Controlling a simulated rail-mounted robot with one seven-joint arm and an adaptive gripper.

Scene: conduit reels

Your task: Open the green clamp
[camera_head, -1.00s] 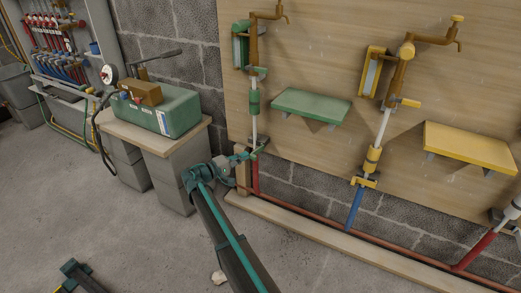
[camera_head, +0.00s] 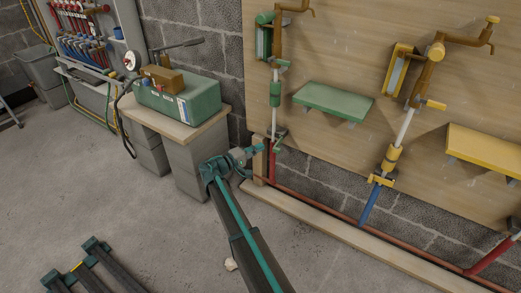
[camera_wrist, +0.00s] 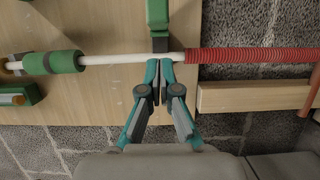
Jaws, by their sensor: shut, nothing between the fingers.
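The green clamp (camera_head: 279,138) is low on the wooden board, where a white pipe meets a red corrugated conduit. In the wrist view, its green arm (camera_wrist: 157,14) stands out crosswise from the pipe, with a dark part close to the pipe. I cannot tell whether its jaw is open or shut. My gripper (camera_head: 262,148) is just left of the clamp in the head view. In the wrist view, my gripper (camera_wrist: 165,63) is shut and empty, its teal fingertips at the white pipe by the clamp's dark end. Whether they touch is unclear.
A green shelf (camera_head: 332,101) juts from the board right of the pipe. A yellow pipe set with a blue conduit (camera_head: 369,206) stands further right. A bench (camera_head: 190,133) with a green box (camera_head: 181,102) stands left. A timber sill (camera_head: 330,233) runs along the floor; the floor in front is open.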

